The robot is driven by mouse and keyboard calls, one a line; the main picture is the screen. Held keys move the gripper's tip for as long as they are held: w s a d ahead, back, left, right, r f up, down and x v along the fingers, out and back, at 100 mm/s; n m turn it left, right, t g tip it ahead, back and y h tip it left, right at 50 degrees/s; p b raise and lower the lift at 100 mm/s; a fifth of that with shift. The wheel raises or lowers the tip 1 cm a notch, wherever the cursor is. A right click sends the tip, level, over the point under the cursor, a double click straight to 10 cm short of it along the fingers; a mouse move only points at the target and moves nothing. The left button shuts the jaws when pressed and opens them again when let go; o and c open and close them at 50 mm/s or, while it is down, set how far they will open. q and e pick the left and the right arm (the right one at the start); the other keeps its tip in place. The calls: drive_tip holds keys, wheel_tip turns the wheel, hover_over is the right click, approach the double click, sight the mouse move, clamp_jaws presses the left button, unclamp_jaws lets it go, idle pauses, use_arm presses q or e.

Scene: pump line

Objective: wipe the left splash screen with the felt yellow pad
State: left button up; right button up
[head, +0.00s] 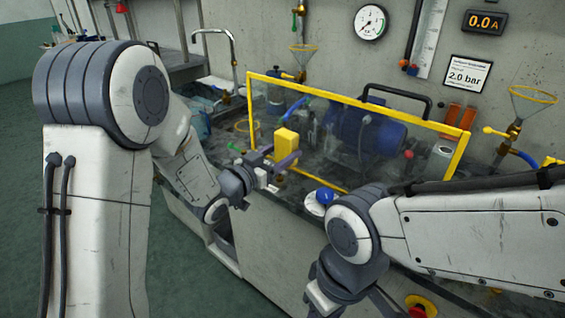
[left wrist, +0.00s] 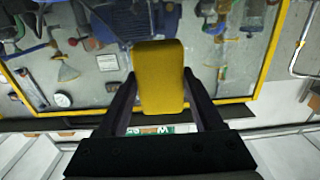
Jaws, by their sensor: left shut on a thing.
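The splash screen (head: 352,100) is a clear, smudged pane in a yellow frame, standing across the front of the bench. Its frame also shows in the left wrist view (left wrist: 276,40). My left gripper (head: 277,165) is shut on the felt yellow pad (head: 286,141), a small block in front of the left part of the pane. In the left wrist view the pad (left wrist: 160,78) sits between the two dark fingers. I cannot tell whether it touches the pane. My right gripper (head: 345,292) is low in the head view, partly cut off, its fingers unclear.
Behind the screen stand a blue pump (head: 365,130) and pipework. A blue-and-white round thing (head: 322,198) lies on the bench near my right arm. A red and yellow button (head: 420,306) is at the front. A tap (head: 232,45) rises at the back left.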

sight(309, 133)
use_arm(q)
drive_tip(key=shift+d+r, duration=0.15)
drive_tip(key=shift+r, duration=0.05)
drive_tip(key=shift+w+d+r, duration=0.15)
drive_tip(key=shift+w+d, duration=0.1)
drive_tip(key=shift+w, duration=0.15)
drive_tip(key=p+x, duration=0.1)
drive_tip(key=x, duration=0.4)
drive_tip(key=shift+a, duration=0.1)
drive_tip(key=shift+x, duration=0.8)
drive_tip(key=shift+s, duration=0.1)
idle(0.3)
